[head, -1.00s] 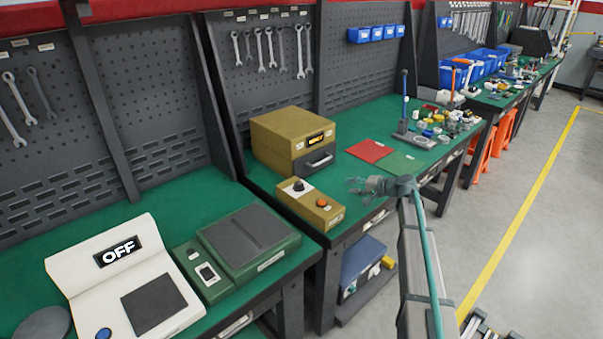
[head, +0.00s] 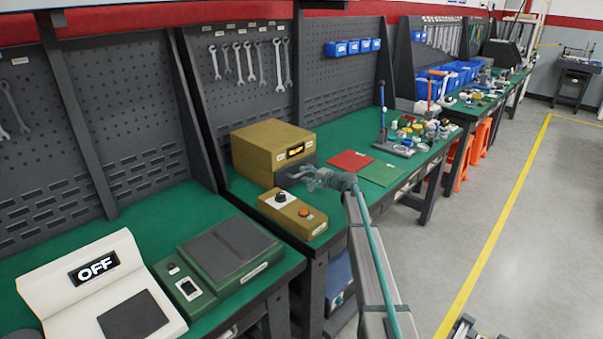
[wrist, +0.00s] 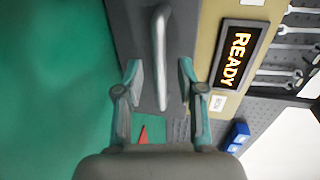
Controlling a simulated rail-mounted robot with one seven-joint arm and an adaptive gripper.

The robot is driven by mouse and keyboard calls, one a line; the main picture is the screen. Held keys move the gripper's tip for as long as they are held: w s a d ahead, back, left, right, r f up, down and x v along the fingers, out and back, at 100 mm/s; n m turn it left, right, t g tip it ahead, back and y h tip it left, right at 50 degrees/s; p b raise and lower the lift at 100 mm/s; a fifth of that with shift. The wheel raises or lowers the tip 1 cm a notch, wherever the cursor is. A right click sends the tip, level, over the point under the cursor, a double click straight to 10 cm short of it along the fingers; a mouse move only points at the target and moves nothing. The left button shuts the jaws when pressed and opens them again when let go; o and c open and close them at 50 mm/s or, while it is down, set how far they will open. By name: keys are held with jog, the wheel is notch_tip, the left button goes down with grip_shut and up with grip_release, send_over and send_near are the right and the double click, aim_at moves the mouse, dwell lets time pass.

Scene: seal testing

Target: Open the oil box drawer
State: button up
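The oil box (head: 262,143) is a tan box on the green bench in the head view, with a lit display that reads READY in the wrist view (wrist: 236,55). Its dark grey drawer front (wrist: 125,25) carries a pale metal bar handle (wrist: 160,45). In the head view my gripper (head: 304,178) is in front of the drawer and partly hides it. In the wrist view my gripper (wrist: 159,75) is open, with one finger on each side of the handle's line. Contact with the handle cannot be made out. The drawer looks shut.
A red mat (head: 350,161) and a green mat (head: 380,173) lie to the right. A stand (head: 388,145) and small parts are farther right.

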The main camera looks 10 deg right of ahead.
jog(key=shift+x, duration=1.35)
grip_shut()
